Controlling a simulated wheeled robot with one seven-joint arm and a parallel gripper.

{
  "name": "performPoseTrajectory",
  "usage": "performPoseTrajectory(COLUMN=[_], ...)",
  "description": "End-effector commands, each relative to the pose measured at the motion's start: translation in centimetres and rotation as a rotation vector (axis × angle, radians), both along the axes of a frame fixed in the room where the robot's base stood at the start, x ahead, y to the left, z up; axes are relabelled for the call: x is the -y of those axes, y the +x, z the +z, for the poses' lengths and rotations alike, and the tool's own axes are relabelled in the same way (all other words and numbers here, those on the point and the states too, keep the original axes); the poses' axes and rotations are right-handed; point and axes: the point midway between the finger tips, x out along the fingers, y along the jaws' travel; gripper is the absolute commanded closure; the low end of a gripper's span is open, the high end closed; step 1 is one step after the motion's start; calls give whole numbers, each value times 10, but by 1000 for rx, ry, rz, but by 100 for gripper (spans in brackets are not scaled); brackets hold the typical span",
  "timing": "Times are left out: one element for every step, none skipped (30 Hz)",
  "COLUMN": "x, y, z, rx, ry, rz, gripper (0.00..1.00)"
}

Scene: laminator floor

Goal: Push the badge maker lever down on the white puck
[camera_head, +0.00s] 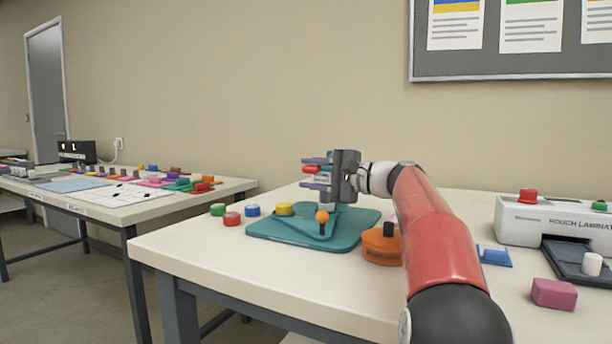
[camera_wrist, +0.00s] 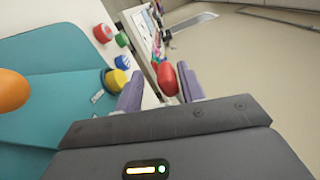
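The badge maker appears to be the flat teal device (camera_head: 350,238) near the table's front left; in the wrist view its teal surface (camera_wrist: 45,60) fills the left side. An orange ball (camera_head: 322,216) on a short dark stem stands on it, and also shows in the wrist view (camera_wrist: 12,90). A yellow puck (camera_head: 285,209) sits at its left. My gripper (camera_head: 309,173) is above the device's back, with its purple fingers apart. A red piece (camera_wrist: 167,79) lies between them, with a gap at the left finger. No white puck shows on the device; a white cylinder (camera_head: 592,264) stands at the right.
Green (camera_head: 217,210), red (camera_head: 232,219) and blue (camera_head: 253,210) pucks lie left of the device. An orange round piece with a dark knob (camera_head: 382,245) sits at its right. A pouch laminator (camera_head: 540,222) and a pink block (camera_head: 554,293) are at the right. The front left tabletop is clear.

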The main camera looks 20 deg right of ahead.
Motion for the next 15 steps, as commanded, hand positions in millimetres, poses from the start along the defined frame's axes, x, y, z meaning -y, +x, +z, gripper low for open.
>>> performPoseTrajectory(x=[8,12,17,20,23,27,30,32,34,36,37,38,39,39,39], y=[-8,-12,-18,-22,-25,-31,-34,-36,-40,-42,-43,-45,-46,-46,-47], z=[-2,-2,-3,-3,-3,-3,-3,-3,-3,-3,-3,-3,-3,-2,-2], rx=[-3,-3,-3,-3,-3,-4,-4,-4,-5,-5,-4,-4,-4,-4,-3], ry=[0,0,2,2,2,1,1,1,1,1,2,2,2,2,3], rz=[-5,-6,-6,-7,-7,-7,-8,-7,-7,-7,-7,-6,-6,-5,-5], gripper=[63,63,63,63,63,63,63,63,63,63,63,63,63,63,63])
